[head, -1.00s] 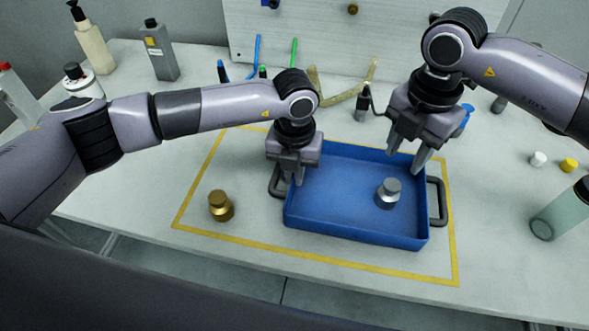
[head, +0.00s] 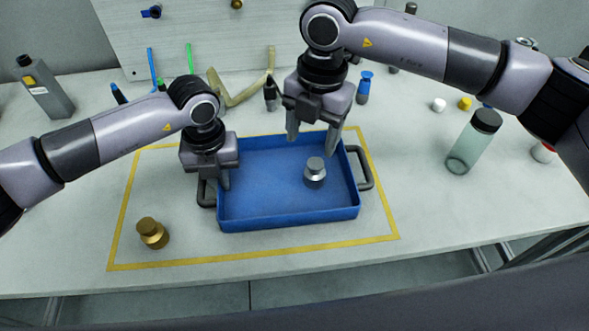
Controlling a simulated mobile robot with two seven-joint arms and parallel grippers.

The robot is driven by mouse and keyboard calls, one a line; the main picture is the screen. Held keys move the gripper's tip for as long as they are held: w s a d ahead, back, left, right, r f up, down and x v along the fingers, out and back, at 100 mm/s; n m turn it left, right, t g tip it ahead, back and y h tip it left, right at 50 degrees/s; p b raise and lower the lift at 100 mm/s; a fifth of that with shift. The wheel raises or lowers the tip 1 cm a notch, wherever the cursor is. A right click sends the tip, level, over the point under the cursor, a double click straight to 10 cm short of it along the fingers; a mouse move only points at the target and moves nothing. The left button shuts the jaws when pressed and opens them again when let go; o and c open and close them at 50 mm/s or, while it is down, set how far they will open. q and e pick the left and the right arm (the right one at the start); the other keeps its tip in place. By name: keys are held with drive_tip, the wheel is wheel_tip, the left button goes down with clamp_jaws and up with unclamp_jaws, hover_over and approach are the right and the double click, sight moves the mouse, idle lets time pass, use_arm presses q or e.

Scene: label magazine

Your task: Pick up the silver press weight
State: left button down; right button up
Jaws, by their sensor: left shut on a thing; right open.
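The silver press weight (head: 315,174) stands upright in the blue tray (head: 288,218), right of the tray's middle. My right gripper (head: 313,136) is open and empty, its fingers pointing down above the back part of the tray, behind and above the weight.
A greenish bottle (head: 474,142) stands to the right. Tubes, markers and a grey bottle (head: 46,87) lie or stand behind. The table front is clear.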

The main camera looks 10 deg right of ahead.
drive_tip(key=s+a+f+n+g+y, duration=0.1)
drive_tip(key=s+a+n+g+y, duration=0.1)
drive_tip(key=s+a+y, duration=0.4)
drive_tip(key=s+a+r+m+t+y, duration=0.1)
drive_tip(key=s+a+r+m+y, duration=0.15)
drive_tip(key=r+y, duration=0.3)
drive_tip(key=s+a+r+m+t+y, duration=0.1)
drive_tip(key=s+a+r+m+y, duration=0.15)
drive_tip(key=a+r+y, duration=0.35)
drive_tip(key=w+d+f+m+t+h, duration=0.2)
drive_tip(key=w+d+m+t, duration=0.1)
drive_tip(key=d+m+t, duration=0.4)
drive_tip(key=w+d+f+m+t+h, duration=0.25)
drive_tip(key=d+m+t, duration=0.25)
drive_tip(key=m+t, duration=0.3)
drive_tip(key=m+g+h, duration=0.3)
drive_tip(key=m+h, duration=0.3)
drive_tip(key=h, duration=0.2)
approach(316, 163)
drive_tip(key=shift+x, duration=5.05)
drive_tip(key=shift+t, duration=0.3)
clamp_jaws()
